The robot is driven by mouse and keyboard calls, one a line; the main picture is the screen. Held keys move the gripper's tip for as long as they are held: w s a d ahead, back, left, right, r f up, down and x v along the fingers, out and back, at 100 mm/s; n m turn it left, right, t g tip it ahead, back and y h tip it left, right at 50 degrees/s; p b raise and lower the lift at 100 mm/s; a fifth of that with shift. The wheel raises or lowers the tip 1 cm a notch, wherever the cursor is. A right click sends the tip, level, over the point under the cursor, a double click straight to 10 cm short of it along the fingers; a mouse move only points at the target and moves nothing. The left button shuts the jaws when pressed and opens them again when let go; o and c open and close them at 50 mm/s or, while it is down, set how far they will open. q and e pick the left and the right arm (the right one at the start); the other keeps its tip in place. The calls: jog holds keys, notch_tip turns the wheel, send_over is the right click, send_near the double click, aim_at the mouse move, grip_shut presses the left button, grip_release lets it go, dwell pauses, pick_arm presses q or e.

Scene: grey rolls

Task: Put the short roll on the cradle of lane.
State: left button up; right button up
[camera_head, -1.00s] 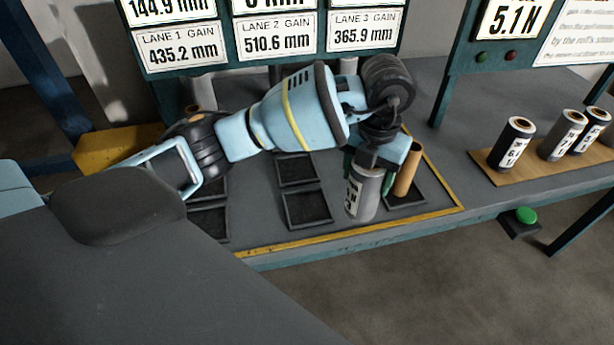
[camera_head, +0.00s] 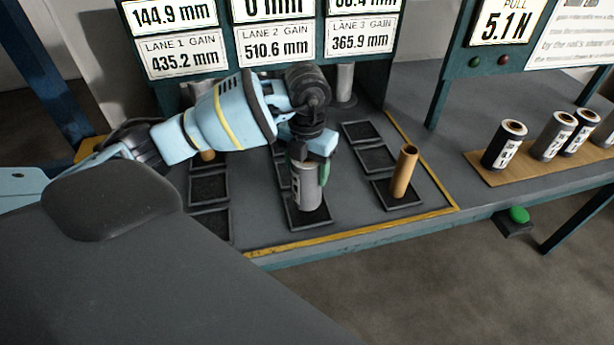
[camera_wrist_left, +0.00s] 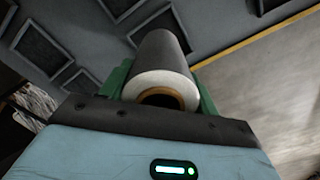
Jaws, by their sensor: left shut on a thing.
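My left gripper (camera_head: 308,160) is shut on a grey roll (camera_head: 307,188) with a white label. It holds the roll upright over the front tray of the middle lane (camera_head: 318,220); I cannot tell whether the roll's bottom touches it. In the left wrist view the roll (camera_wrist_left: 163,55) sits between the green fingers (camera_wrist_left: 160,95), its white end and brown core towards the camera. The task's cradle cannot be told by name from the other trays. My right gripper is not in view.
A bare brown core (camera_head: 404,171) stands on the front tray of the right lane (camera_head: 384,200). Empty trays (camera_head: 209,187) lie at left. Several labelled rolls (camera_head: 504,145) stand on a board (camera_head: 484,168) at right. A green button (camera_head: 519,215) sits at the front edge.

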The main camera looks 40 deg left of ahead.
aim_at(308, 179)
pick_arm(q)
notch_tip(308, 179, down, 3)
jog(key=shift+d+r, duration=0.1)
jog(key=shift+r, duration=0.05)
jog(key=shift+f, duration=0.35)
jog(key=o, duration=1.2)
jog(key=shift+c, duration=0.2)
jog(key=shift+r, duration=0.1)
jog(key=shift+r, duration=0.3)
notch_tip(308, 179, up, 10)
jog(key=shift+r, duration=0.8)
